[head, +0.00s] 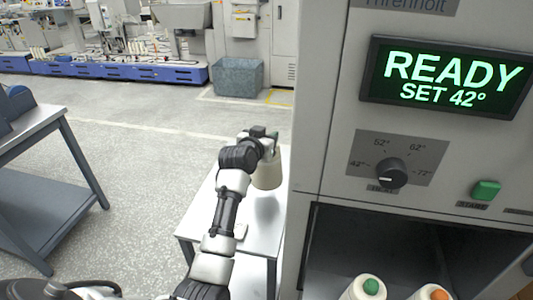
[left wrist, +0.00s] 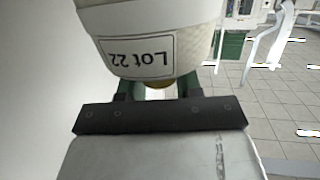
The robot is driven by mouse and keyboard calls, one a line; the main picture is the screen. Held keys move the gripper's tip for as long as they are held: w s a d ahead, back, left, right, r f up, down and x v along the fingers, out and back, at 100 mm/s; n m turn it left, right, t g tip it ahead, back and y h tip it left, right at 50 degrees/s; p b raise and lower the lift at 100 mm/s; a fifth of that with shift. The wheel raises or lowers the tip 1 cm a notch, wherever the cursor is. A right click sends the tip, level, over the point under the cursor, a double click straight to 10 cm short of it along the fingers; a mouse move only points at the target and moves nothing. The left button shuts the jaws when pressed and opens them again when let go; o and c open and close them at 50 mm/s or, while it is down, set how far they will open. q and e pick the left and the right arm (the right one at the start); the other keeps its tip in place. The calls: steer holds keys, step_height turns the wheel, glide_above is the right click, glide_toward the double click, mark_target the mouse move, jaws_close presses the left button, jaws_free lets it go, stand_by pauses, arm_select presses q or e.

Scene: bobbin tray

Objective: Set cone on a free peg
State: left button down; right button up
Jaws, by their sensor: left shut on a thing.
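My left gripper (head: 268,138) is shut on a cream yarn cone (head: 267,173), holding it near its top above or on a small white table. I cannot tell whether the cone's base touches the table. In the left wrist view the cone (left wrist: 190,45) fills the top middle, with a label reading "Lot 22" upside down. The gripper fingers (left wrist: 158,90) show below it, partly hidden by the cone. Two cones, one green-tipped (head: 362,288) and one orange-tipped (head: 430,292), stand in the machine's lower opening. No free peg can be made out. My right gripper is not in view.
The machine (head: 325,130) stands close on the right, with a display (head: 447,78) reading "READY SET 42°", a dial (head: 391,173) and a green button (head: 486,190). The white table (head: 262,240) is beside it. A grey cart (head: 40,190) stands left. Floor between is clear.

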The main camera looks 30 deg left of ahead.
arm_select(q)
steer(key=shift+r, duration=1.5)
step_height(320, 180, up, 20)
steer(key=p, duration=1.7)
